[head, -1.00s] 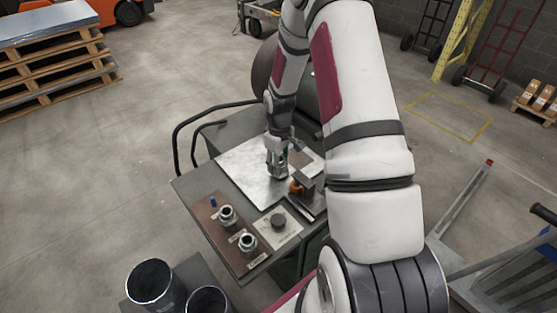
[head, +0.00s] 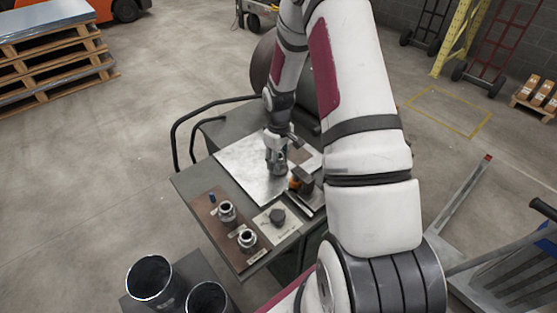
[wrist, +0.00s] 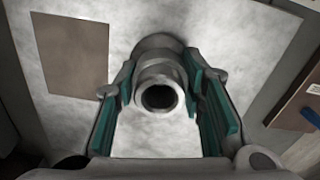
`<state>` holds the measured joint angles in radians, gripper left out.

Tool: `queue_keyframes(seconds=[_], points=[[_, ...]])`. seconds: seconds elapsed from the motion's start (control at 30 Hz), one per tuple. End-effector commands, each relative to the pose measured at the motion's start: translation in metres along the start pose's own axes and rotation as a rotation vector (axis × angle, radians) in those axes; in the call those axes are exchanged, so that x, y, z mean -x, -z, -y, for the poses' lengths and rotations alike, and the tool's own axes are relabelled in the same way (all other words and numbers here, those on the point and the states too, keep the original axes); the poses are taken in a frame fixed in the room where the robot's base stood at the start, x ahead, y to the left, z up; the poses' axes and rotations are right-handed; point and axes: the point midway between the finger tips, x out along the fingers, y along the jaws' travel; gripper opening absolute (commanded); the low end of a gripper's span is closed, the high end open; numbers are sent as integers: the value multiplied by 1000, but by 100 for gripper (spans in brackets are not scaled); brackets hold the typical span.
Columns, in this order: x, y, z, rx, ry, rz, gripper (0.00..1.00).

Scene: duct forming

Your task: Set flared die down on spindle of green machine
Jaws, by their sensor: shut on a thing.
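My gripper (head: 277,170) hangs over the bright metal sheet (head: 240,165) on the bench top. In the wrist view its two teal-lined fingers (wrist: 165,105) are shut on a grey, ring-mouthed metal die (wrist: 160,75), seen end-on with its dark bore facing the camera. The sheet (wrist: 150,140) fills the background behind the die. I cannot tell from these views how far the die is above the sheet. No green machine or spindle can be clearly made out; my arm covers much of the area behind the bench.
Two similar metal dies (head: 227,210) and (head: 247,239) stand on a brown board (head: 212,228) at the bench's front left. A dark knob (head: 278,217) sits on a pale plate. A black-and-orange device (head: 301,180) is close to my gripper's right. Dark cylinders (head: 150,278) stand in front.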

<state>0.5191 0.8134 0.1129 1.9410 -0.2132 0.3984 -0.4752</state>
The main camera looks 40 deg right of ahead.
Motion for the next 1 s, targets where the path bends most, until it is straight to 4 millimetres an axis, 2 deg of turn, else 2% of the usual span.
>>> queue_keyframes(seconds=[0.13,0.17,0.23,0.53,0.67,0.77,1.0], points=[[-3,0,0,0,0,0,0],[-2,0,0,0,-1,-1,43],[-2,0,0,0,-1,0,59],[-2,0,0,0,0,1,60],[5,1,0,0,-1,-2,60],[19,1,-1,0,-2,-3,60],[68,1,-1,-1,-4,-4,60]])
